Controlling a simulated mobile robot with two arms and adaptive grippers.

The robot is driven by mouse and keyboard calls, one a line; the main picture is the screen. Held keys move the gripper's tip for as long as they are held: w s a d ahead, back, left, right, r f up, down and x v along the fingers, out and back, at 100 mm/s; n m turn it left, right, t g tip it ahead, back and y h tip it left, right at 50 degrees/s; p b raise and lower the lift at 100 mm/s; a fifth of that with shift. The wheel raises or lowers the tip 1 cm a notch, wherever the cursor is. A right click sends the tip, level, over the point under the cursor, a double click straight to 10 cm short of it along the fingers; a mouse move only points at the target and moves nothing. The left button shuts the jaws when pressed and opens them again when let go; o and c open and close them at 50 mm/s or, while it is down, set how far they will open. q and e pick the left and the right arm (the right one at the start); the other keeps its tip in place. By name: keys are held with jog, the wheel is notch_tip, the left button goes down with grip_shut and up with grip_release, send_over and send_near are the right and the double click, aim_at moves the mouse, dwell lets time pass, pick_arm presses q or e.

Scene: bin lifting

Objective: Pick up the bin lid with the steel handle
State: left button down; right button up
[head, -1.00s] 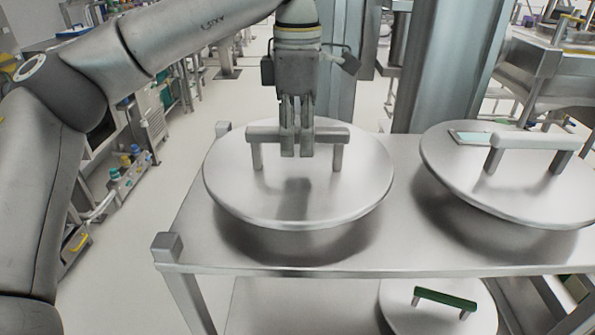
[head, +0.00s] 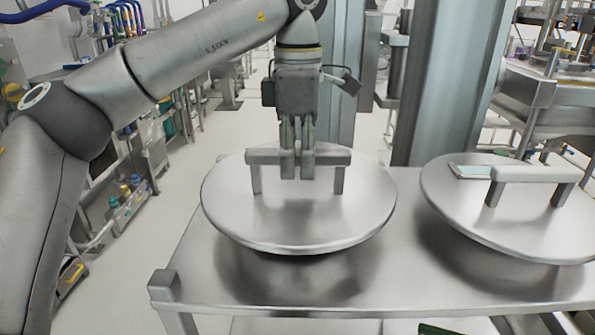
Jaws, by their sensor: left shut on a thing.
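The round steel lid (head: 300,215) with a steel bar handle (head: 332,158) is in the middle of the head view, over the left part of the steel table. My left gripper (head: 297,172) comes down from above, its fingers shut on the middle of the handle. The lid hangs roughly level, and a dark shadow shows beneath it on the tabletop. My right gripper is out of view.
A second round lid (head: 455,205) with a pale handle and a small label is on the right of the table (head: 400,290). A corner post (head: 165,285) stands at the table's front left. A steel column (head: 445,85) rises behind. A green handle shows at the bottom edge.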

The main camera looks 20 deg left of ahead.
pick_arm(q)
jog(key=s+d+r+b, duration=0.1)
jog(key=s+d+r, duration=0.1)
jog(key=s+r, duration=0.3)
jog(key=s+d+r+b, duration=0.1)
jog(key=s+d+r, duration=0.1)
jog(key=s+r, duration=0.4)
jog(key=shift+s+d+r, duration=0.2)
jog(key=shift+s+d, duration=0.05)
jog(key=shift+s, duration=1)
jog(key=shift+r, duration=0.15)
notch_tip(320, 180, up, 8)
jog(key=p, duration=1)
